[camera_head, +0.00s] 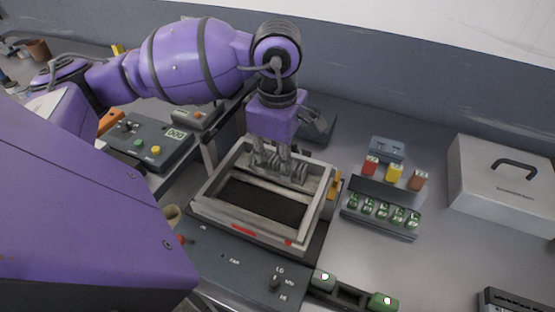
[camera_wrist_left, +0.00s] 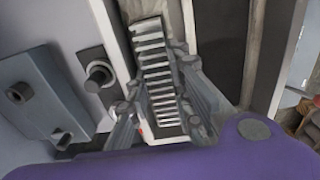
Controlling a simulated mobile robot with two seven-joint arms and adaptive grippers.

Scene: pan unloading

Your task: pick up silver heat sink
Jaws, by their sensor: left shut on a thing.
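A silver finned heat sink (camera_wrist_left: 158,75) sits between the fingers of my left gripper (camera_wrist_left: 165,118) in the left wrist view. My left gripper (camera_head: 277,172) points down at the back part of a grey rectangular pan (camera_head: 205,206) in the head view and is shut on the heat sink. In the head view the fingers mostly hide the heat sink. I cannot tell whether it touches the pan's floor. My right gripper is not in view.
The pan sits on a dark machine with a control panel (camera_head: 238,262) in front. To the right are a rack of green parts (camera_head: 381,214), small coloured blocks (camera_head: 394,172) and a grey case (camera_head: 500,185). Another control box (camera_head: 150,143) stands left. Bare table lies right of the rack.

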